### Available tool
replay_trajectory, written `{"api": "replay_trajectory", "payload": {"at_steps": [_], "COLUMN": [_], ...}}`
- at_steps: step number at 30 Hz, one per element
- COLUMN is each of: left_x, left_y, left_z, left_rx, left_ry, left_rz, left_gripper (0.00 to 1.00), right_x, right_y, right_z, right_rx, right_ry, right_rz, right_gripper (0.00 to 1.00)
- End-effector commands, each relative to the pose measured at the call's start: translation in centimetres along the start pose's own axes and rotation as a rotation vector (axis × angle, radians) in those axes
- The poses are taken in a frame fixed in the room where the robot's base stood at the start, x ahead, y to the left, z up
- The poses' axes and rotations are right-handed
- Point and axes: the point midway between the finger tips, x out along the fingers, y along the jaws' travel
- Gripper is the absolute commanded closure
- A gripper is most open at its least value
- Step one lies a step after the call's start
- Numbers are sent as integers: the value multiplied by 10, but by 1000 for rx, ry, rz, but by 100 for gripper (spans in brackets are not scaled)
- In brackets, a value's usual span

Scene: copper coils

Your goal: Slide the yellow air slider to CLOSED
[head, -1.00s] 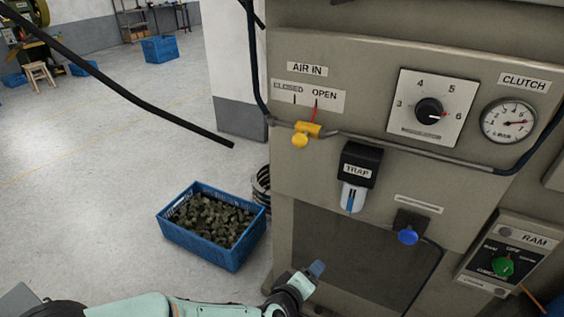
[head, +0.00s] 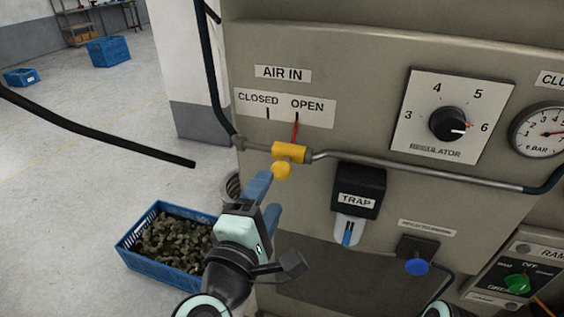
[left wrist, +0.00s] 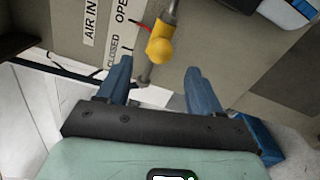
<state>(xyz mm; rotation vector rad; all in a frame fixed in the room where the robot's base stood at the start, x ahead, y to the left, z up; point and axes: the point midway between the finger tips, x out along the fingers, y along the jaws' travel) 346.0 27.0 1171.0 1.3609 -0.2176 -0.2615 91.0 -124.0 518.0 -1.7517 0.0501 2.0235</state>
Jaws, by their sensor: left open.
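The yellow air slider (head: 290,152) sits on a grey pipe below the CLOSED/OPEN label (head: 284,107). Its red pointer (head: 296,130) stands under the OPEN mark. A round yellow knob (head: 281,170) hangs from it. My left gripper (head: 264,201) is just below the knob in the head view, open and empty, with blue fingers. In the left wrist view, the slider's yellow knob (left wrist: 160,50) lies ahead of the gap between the fingers of my left gripper (left wrist: 158,72), apart from both. My right gripper is not in view.
The pipe (head: 420,174) runs along the panel. The TRAP unit (head: 358,190) stands out right of the slider, with a blue knob (head: 416,267) below it. The regulator dial (head: 449,124) is at upper right. A blue crate of dark pieces (head: 150,265) stands on the floor at left.

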Motion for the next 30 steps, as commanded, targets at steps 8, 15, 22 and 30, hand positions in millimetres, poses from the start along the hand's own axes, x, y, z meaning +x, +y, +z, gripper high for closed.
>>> {"api": "replay_trajectory", "payload": {"at_steps": [8,15,22,30], "left_x": [61,93,101,101], "left_y": [-1,0,0,-1], "left_z": [0,0,0,0], "left_rx": [1,2,1,2], "left_ry": [0,0,1,1], "left_rz": [-3,-1,-1,-1], "left_gripper": [35,35,35,64], "right_x": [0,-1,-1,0], "right_y": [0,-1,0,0], "right_z": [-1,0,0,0], "right_rx": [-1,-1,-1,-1], "right_ry": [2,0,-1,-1], "right_rz": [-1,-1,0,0], "right_gripper": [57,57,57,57]}}
